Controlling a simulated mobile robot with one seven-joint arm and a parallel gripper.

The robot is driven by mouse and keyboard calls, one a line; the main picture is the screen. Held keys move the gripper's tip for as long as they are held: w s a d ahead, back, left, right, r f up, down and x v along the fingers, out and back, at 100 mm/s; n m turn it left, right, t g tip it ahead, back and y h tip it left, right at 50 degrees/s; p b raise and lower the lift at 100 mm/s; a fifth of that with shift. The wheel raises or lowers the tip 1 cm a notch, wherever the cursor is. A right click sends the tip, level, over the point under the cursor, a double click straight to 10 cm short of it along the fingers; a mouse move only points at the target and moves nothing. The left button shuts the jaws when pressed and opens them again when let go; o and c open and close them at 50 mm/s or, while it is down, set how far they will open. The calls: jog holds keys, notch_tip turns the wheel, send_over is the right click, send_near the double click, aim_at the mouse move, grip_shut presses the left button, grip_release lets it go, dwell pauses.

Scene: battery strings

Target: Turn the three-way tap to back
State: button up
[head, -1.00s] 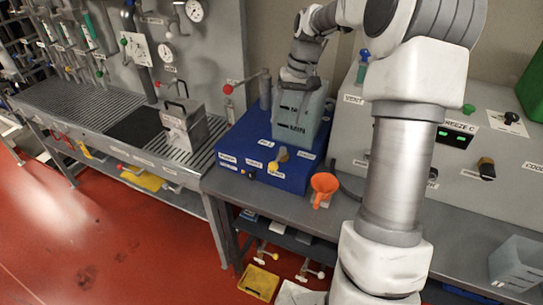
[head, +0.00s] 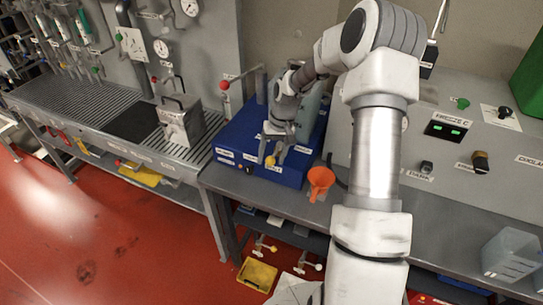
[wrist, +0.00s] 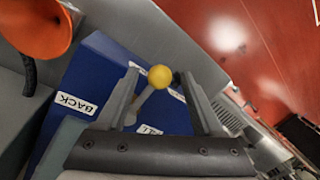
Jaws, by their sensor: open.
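The three-way tap has a yellow ball (head: 270,161) on a short grey lever, at the front of the blue box (head: 236,140). In the wrist view the yellow ball (wrist: 160,77) shows between my fingertips, with the lever (wrist: 145,103) slanting down-left from it. My gripper (head: 274,157) is open and points down at the tap. In the wrist view one finger of my gripper (wrist: 160,82) is on each side of the lever, with gaps visible. A BACK label (wrist: 75,103) lies left of the tap; another label is partly hidden below the lever.
An orange funnel (head: 320,181) stands close to the right of the blue box. A translucent tank (head: 310,105) stands behind my gripper on the box. A red-knobbed lever (head: 225,85) rises at the box's back left. A grey control cabinet (head: 400,160) is at right.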

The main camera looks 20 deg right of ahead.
jog(key=shift+f, duration=0.15)
grip_shut()
dwell(1.4)
